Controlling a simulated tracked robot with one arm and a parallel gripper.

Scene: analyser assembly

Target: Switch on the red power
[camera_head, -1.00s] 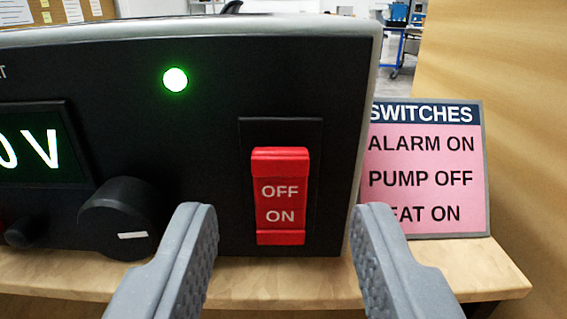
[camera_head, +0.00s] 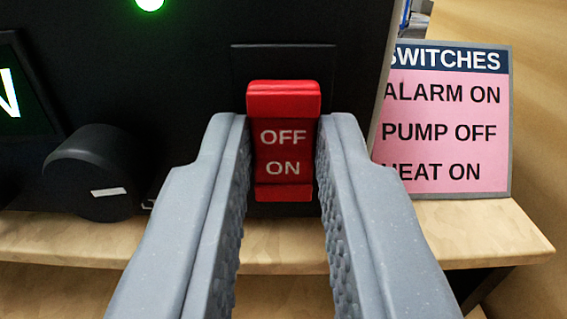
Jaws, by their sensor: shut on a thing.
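The red power switch (camera_head: 283,150) is a rocker on the black front panel, marked OFF above ON. Its upper end is a bright red ledge that stands out from the panel. My gripper (camera_head: 283,150) is shut on the switch, with one grey finger on its left side and one on its right. The fingertips cover the side edges of the switch. A green lamp (camera_head: 150,3) glows at the top edge of the view.
A black knob (camera_head: 90,172) sits left of my gripper, and part of a lit display (camera_head: 10,93) shows at the left edge. A pink SWITCHES sign (camera_head: 445,125) stands to the right on the wooden bench (camera_head: 480,236).

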